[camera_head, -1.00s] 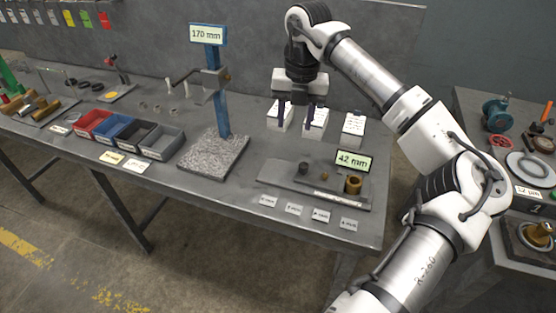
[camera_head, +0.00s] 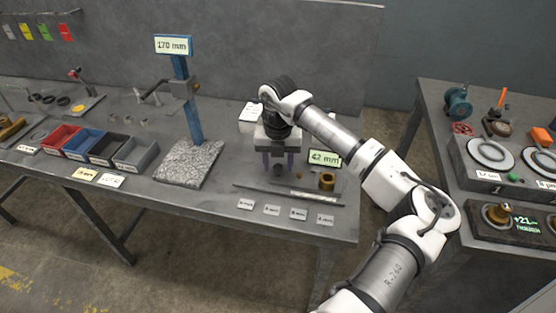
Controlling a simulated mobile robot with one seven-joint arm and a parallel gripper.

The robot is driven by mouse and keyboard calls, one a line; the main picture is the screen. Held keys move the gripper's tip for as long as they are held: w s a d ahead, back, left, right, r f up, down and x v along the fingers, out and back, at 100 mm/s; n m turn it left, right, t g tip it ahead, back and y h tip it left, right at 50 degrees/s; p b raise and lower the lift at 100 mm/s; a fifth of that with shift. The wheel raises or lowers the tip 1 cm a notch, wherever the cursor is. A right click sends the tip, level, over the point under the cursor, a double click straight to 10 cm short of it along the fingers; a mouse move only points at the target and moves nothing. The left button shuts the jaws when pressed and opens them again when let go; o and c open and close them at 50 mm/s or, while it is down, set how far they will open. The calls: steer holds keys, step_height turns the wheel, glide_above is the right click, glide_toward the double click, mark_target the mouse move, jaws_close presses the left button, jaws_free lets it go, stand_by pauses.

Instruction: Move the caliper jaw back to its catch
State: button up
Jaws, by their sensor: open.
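The bench caliper (camera_head: 316,194) lies on the grey table as a low flat plate with a rail along its front edge. Its sign (camera_head: 325,158) reads 42 mm. A brass ring (camera_head: 327,181) stands at its right end. A small dark knob (camera_head: 277,170), perhaps on the caliper jaw, shows between my fingers. My gripper (camera_head: 278,172) points down over the left part of the caliper, fingers apart on either side of the knob. I cannot tell whether they touch it. The catch cannot be made out, and my arm hides the caliper's back.
A blue height gauge (camera_head: 186,100) with a 170 mm sign stands on a granite base (camera_head: 187,165) to the left. Coloured bins (camera_head: 137,153) sit further left. Several small label plates (camera_head: 271,210) lie along the front. A second table with gauges (camera_head: 490,155) is at the right.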

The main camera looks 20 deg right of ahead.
steer(key=shift+f, duration=0.2)
steer(key=shift+c, duration=0.2)
jaws_close()
steer(key=w+a+b, duration=0.1)
steer(key=w+a, duration=0.1)
steer(key=a, duration=0.1)
steer(key=w+a+b, duration=0.1)
steer(key=a, duration=0.1)
steer(key=shift+w+a+b, duration=0.15)
steer(key=shift+w+b, duration=0.1)
steer(key=shift+b, duration=0.1)
steer(key=shift+r, duration=0.15)
steer(key=shift+o, duration=0.2)
jaws_free()
steer(key=shift+a, duration=0.15)
